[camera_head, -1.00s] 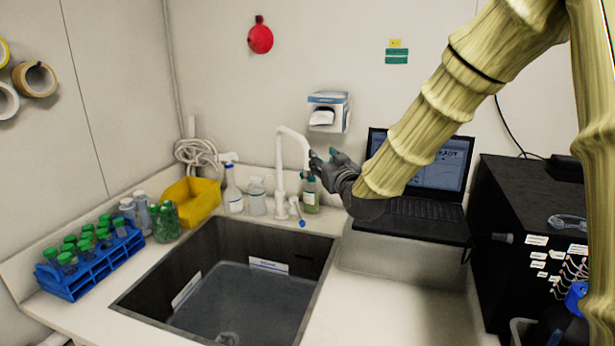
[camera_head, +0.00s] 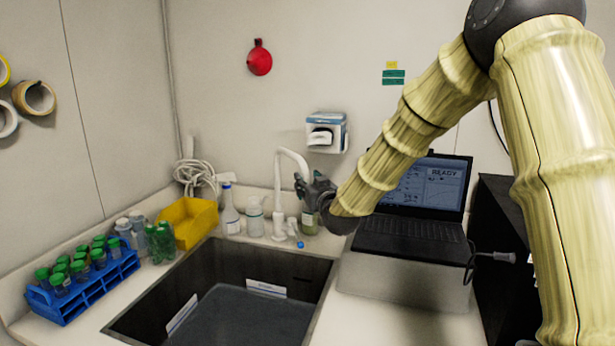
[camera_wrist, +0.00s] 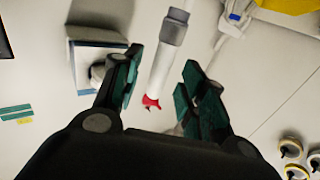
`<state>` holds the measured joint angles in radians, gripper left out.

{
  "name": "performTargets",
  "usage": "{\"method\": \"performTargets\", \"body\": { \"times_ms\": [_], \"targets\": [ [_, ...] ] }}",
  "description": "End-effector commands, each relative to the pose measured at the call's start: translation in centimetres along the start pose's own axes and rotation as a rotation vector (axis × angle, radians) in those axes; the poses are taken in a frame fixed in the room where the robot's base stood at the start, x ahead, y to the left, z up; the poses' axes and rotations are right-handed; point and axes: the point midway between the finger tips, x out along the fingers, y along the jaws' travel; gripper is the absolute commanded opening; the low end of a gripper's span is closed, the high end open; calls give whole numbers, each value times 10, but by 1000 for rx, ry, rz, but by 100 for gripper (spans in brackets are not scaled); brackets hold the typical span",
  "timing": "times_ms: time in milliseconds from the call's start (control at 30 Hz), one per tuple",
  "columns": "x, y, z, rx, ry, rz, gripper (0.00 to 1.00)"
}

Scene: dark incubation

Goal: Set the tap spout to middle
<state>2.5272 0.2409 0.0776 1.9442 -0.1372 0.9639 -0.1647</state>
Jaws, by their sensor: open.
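The white tap (camera_head: 279,195) stands at the back edge of the sink. Its curved spout (camera_head: 293,156) points right and toward the front in the head view. My gripper (camera_head: 306,180) is open at the spout's outer end and hides its tip there. In the wrist view, a white tube with a grey section, apparently the spout (camera_wrist: 162,65), lies between the open fingers of my gripper (camera_wrist: 162,72). Gaps show on both sides, so the fingers look apart from it. The small tap handle with a blue end (camera_head: 299,244) is at the base.
The dark sink (camera_head: 320,270) lies in front. Bottles (camera_head: 230,212) stand left of the tap, and a green-filled bottle (camera_head: 310,220) stands under my gripper. A laptop (camera_head: 410,230) is close on the right. A wall dispenser (camera_head: 326,132) hangs above.

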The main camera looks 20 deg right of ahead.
Motion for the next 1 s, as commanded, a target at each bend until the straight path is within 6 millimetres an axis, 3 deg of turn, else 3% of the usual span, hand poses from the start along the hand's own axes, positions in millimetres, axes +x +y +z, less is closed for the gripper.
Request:
{"method": "performTargets", "body": {
  "times_ms": [233,600,633,833,1000],
  "targets": [
    [22,0,-1,0,1,0,42],
    [26,1,0,0,0,1,42],
    [26,1,0,0,0,1,40],
    [26,1,0,0,0,1,3],
    [26,7,0,2,1,3,0]
  ]
}}
